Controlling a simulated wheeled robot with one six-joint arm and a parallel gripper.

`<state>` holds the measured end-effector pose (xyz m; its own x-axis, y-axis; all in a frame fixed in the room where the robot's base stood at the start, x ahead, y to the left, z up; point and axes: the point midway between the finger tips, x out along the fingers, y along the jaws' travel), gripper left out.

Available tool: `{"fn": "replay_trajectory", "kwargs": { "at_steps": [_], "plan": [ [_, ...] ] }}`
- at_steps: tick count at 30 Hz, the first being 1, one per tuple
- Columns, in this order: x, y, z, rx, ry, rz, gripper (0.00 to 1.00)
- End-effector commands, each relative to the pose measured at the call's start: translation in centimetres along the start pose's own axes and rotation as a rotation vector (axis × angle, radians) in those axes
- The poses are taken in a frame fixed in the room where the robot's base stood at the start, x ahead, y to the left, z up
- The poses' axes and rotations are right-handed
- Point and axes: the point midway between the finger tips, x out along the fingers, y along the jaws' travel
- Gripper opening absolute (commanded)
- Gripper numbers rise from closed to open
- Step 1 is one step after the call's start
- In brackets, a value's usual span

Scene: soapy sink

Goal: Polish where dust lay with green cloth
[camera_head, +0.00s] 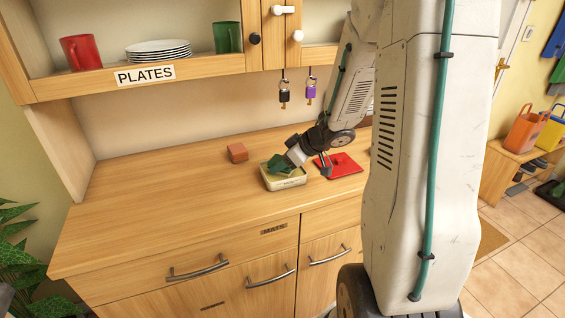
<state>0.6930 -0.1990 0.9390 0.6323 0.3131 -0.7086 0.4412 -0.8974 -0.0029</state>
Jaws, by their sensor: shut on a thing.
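My gripper (287,162) reaches down from the right onto the countertop. It is shut on the green cloth (277,167), which looks dark green and crumpled. The cloth is at the opening of a small cream dish (285,183); I cannot tell whether it rests inside or hangs just above. My gripper hides part of the cloth and the dish's back edge. I can make out no dust on the wooden countertop (170,205).
A red cloth (342,166) lies flat right of the dish. A brown block (237,152) sits behind it to the left. Keys hang above on purple (310,92) and black (284,95) tags. The counter's left side is clear. My arm hides its right end.

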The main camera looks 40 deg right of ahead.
Motion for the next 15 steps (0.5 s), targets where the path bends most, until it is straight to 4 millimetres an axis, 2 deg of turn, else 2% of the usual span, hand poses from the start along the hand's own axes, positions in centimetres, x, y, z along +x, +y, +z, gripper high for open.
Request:
{"fn": "replay_trajectory", "kwargs": {
  "at_steps": [15],
  "plan": [
    [-3.0, 0.1, -3.1, -0.004, 0.004, 0.003, 0.31]
  ]
}}
